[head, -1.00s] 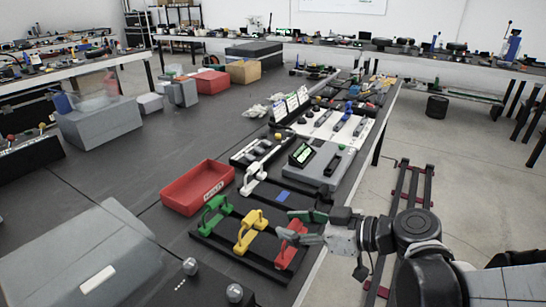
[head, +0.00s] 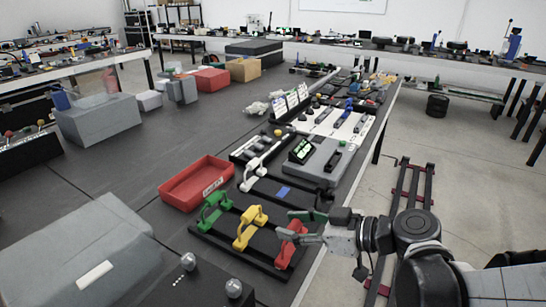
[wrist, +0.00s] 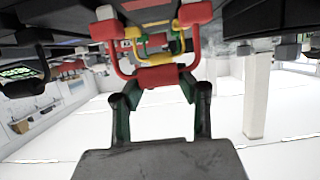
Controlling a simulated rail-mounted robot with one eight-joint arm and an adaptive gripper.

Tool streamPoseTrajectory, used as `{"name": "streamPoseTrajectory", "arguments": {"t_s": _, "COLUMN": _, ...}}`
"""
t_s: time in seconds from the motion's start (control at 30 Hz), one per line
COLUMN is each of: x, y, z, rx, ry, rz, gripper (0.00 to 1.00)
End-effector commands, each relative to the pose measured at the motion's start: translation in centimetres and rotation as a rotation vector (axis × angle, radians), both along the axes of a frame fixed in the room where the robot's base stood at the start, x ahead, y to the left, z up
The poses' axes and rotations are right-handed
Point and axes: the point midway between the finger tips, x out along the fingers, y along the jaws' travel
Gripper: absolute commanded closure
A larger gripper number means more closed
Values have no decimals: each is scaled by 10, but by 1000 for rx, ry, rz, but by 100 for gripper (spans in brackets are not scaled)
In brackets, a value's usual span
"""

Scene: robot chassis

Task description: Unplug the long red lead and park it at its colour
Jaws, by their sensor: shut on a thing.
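The red lead (head: 287,252) is an arched, handle-like piece at the right end of a black frame (head: 250,261). Green (head: 211,213) and yellow (head: 249,228) arched pieces stand beside it on the frame. My gripper (head: 303,227) reaches in from the right, level with the top of the red lead. In the wrist view my gripper (wrist: 160,88) has a finger on each side of the red bar (wrist: 158,76) and is shut on it. Red end blocks (wrist: 106,28) show beyond the bar. I cannot tell whether the ends are seated.
A red tray (head: 197,183) lies behind the green piece. A grey module (head: 322,161) with a small screen stands further back. A grey case (head: 88,254) and a dark box with silver knobs (head: 190,285) are at the front left. The dark bench top between is clear.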

Motion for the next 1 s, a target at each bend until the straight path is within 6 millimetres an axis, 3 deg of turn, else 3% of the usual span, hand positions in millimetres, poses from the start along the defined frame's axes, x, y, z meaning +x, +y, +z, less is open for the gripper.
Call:
{"name": "streamPoseTrajectory", "arguments": {"t_s": 0.5, "x": 0, "y": 0, "z": -12, "rx": 0, "ry": 0, "rz": 0, "gripper": 96}}
{"name": "streamPoseTrajectory", "arguments": {"t_s": 0.53, "x": 0, "y": 0, "z": -11, "rx": 0, "ry": 0, "rz": 0, "gripper": 66}}
{"name": "streamPoseTrajectory", "arguments": {"t_s": 0.67, "x": 0, "y": 0, "z": -11, "rx": 0, "ry": 0, "rz": 0, "gripper": 49}}
{"name": "streamPoseTrajectory", "arguments": {"t_s": 1.0, "x": -1, "y": -2, "z": -10, "rx": 0, "ry": 0, "rz": -1, "gripper": 46}}
